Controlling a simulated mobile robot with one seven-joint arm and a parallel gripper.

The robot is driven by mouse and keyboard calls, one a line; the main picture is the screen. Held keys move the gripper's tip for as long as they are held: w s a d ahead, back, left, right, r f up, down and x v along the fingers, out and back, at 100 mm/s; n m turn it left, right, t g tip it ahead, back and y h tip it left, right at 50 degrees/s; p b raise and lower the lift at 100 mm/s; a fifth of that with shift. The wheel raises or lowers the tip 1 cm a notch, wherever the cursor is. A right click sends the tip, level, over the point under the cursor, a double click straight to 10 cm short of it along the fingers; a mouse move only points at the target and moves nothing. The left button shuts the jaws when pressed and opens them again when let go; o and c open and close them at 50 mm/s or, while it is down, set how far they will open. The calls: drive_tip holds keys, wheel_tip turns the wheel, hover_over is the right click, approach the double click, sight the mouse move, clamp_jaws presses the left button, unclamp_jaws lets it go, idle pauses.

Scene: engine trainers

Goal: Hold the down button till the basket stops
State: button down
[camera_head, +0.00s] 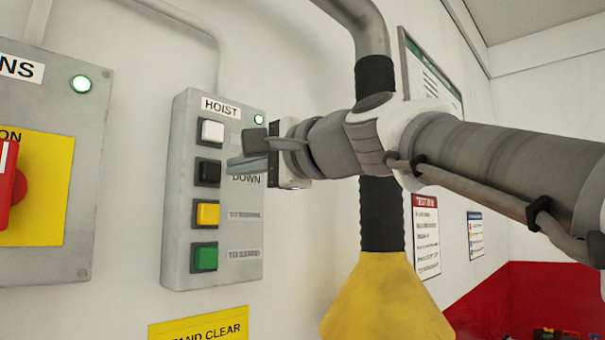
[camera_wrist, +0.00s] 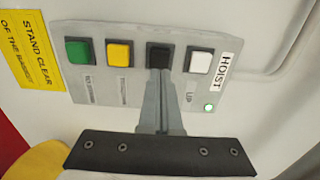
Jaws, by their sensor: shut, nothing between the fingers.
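The grey hoist panel (camera_head: 180,245) is on the white wall, with a white button (camera_head: 212,131), a black button (camera_head: 208,173) beside the word DOWN, a yellow button (camera_head: 208,214) and a green button (camera_head: 205,257). A small green light (camera_head: 258,119) glows at its top right. My gripper (camera_head: 232,164) is shut and empty, its tips at the black button. In the wrist view the shut fingertips (camera_wrist: 159,73) overlap the lower edge of the black button (camera_wrist: 158,53). I cannot tell whether the button is pressed in. The basket is not clearly in view.
Left of the hoist panel is another grey panel (camera_head: 88,190) with a red knob (camera_head: 18,185) on a yellow plate. A yellow STAND CLEAR sign (camera_head: 200,328) is below. A yellow flared piece (camera_head: 385,305) on a dark hose hangs behind my arm.

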drive_tip(key=b+v, duration=0.1)
drive_tip(key=v, duration=0.7)
drive_tip(key=shift+s+b, duration=0.2)
drive_tip(key=shift+b, duration=0.15)
drive_tip(key=shift+d, duration=0.15)
drive_tip(key=v, duration=0.7)
drive_tip(key=shift+b, duration=0.35)
idle(0.3)
